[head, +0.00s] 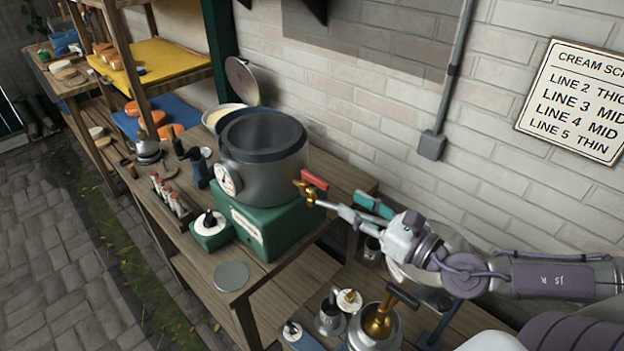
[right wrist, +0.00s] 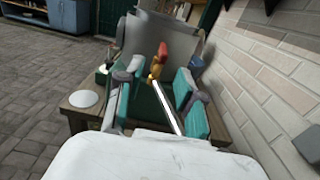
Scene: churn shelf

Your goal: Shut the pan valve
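The metal pan (head: 262,150) with a round dial stands on a green base (head: 265,225) on the wooden bench. At its right side is the brass valve (head: 305,192) with a red lever (head: 314,179). In the right wrist view the valve (right wrist: 155,70) and its upright-looking red lever (right wrist: 163,48) show ahead, with a thin silver pipe (right wrist: 168,105) running from it toward me. My right gripper (head: 352,204) is right of the valve. Its green-padded fingers are spread either side of the pipe (right wrist: 158,92), apparently empty; contact cannot be told. My left gripper is not in view.
A brick wall (head: 385,120) closes off the back. A lower bench at the front holds a brass-topped can (head: 376,325) and small weights. Cheese shelves stand at far left.

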